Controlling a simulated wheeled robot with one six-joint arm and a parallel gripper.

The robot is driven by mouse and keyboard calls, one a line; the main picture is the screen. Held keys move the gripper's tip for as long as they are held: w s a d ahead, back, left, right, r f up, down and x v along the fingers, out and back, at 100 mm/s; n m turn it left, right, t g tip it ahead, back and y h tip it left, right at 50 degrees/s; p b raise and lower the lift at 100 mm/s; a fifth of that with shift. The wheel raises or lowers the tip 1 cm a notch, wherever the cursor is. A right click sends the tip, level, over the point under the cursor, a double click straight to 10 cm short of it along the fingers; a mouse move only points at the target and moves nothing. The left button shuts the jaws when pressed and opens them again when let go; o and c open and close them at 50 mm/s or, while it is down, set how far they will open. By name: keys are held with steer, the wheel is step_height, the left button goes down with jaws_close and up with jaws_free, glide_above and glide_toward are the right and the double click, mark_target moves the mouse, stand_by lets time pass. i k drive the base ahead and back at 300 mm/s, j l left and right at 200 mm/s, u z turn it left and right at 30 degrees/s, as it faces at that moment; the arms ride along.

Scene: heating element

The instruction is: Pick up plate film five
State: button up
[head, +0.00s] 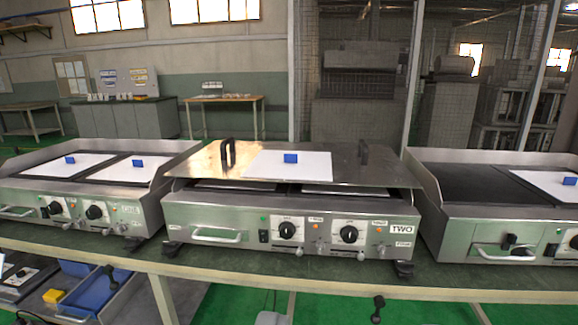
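Several white plate films with small blue tabs are in view, but no film number is legible, so I cannot tell which is five. Two lie on the left heater: a left film (52,168) and a right film (120,172). One film (262,164) lies on the metal lid (215,177) over the middle heater marked TWO (385,210); white edges show below that lid. Another film (548,181) lies on the right half of the right heater, cut by the picture edge. My gripper cannot be made out in this view.
The left heater (148,205) and right heater (440,222) flank the middle one on a long bench (290,280). The lid has two dark upright handles. The right heater's left hot plate (460,175) is bare. Blue bins (85,290) sit below left.

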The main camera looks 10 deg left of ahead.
mark_target(298, 165)
steer(key=i+j, duration=0.2)
steer(key=i, duration=0.35)
steer(key=i+j, duration=0.2)
steer(key=i, duration=0.35)
steer(key=i+j, duration=0.2)
steer(key=i, duration=0.35)
